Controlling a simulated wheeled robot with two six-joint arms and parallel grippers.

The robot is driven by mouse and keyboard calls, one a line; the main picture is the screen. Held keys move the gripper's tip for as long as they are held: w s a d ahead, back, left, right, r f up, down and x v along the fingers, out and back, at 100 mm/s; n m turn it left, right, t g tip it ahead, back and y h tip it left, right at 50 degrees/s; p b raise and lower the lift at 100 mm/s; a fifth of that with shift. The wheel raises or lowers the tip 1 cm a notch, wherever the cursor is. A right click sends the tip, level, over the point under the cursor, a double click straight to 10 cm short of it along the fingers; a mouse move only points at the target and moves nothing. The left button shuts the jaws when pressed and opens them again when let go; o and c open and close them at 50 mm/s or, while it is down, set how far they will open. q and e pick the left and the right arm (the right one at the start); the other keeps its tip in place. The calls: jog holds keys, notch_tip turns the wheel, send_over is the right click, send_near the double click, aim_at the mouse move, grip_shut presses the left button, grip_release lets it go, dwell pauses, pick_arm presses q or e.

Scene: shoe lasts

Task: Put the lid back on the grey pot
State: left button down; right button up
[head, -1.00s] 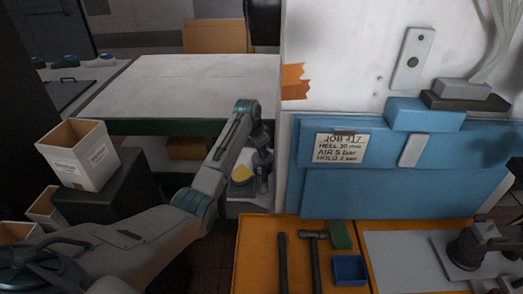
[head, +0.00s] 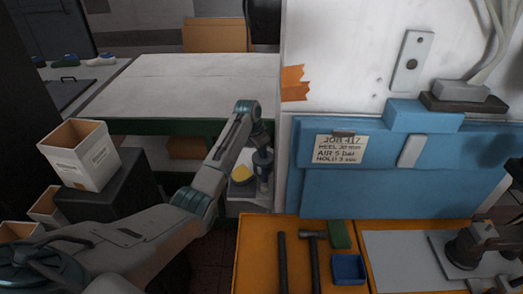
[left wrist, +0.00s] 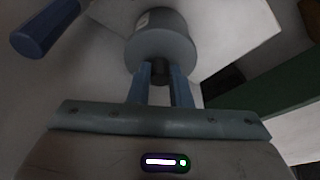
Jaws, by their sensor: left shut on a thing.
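In the left wrist view, my left gripper (left wrist: 160,85) is shut on the dark knob (left wrist: 160,69) of a round grey lid (left wrist: 160,47). A grey cylindrical body, which looks like the grey pot (left wrist: 165,21), shows directly behind the lid with a small pale label. I cannot tell whether lid and pot touch or a gap is left. In the head view, my left gripper (head: 262,160) points down beyond the orange bench, over a pale low surface. A yellow and grey thing (head: 243,173) is beside it, partly hidden by my arm.
A blue cylindrical thing (left wrist: 45,28) is at the wrist view's upper left. The blue panel (head: 400,185) and white wall stand right of the gripper. The green-edged table (head: 180,90) is behind. Hammer (head: 313,255) and blue tray (head: 348,268) lie on the orange bench (head: 262,245).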

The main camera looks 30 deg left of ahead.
pick_arm(q)
jog(key=shift+p, duration=0.35)
dwell(0.6)
jog(key=shift+f+p, duration=0.1)
jog(key=shift+p, duration=0.2)
dwell(0.3)
dwell(0.4)
jog(key=shift+p, duration=0.3)
dwell(0.6)
jog(key=c, duration=0.8)
grip_release()
jog(key=shift+o, duration=0.2)
